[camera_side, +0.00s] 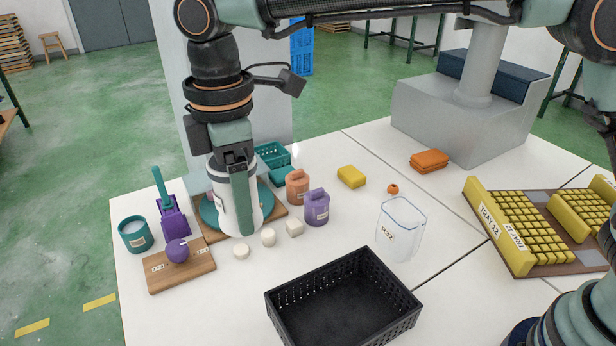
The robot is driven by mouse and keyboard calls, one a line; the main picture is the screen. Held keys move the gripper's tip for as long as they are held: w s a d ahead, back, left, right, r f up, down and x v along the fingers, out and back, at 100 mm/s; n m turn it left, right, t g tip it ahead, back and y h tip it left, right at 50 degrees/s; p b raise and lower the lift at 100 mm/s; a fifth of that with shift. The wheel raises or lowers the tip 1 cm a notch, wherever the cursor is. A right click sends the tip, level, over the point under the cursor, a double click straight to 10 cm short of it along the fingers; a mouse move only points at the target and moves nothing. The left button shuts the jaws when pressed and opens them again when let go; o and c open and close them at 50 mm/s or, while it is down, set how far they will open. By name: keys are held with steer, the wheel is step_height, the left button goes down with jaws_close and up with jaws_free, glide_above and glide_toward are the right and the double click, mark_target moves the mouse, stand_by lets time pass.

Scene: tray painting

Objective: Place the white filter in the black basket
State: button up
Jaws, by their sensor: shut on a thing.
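The white filter (224,198) is an upright white cylinder with a dark band and a small label, at the left of the side view. My gripper (242,208) comes down on it from above and is shut on it. One teal finger covers part of its front, and the other finger is hidden. The filter stands in front of a teal round plate (208,212); I cannot tell whether its bottom touches anything. The black basket (392,326) is open-topped with perforated walls and looks empty. It stands at the front middle of the table, right of and nearer than the filter.
Several small white pieces (268,237) lie just right of the filter. Purple (317,207) and orange (297,187) containers stand behind them. A clear container (401,228) stands behind the basket. A wooden board (180,272) with a purple ball (177,250) lies left.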

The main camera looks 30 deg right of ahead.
steer(key=m, duration=0.1)
glide_above(340, 321)
steer(key=f, duration=0.2)
step_height(340, 321, down, 20)
steer(key=shift+r, duration=0.1)
stand_by(0.4)
steer(key=o, duration=1.5)
steer(key=shift+f, duration=0.2)
steer(key=shift+r, duration=0.1)
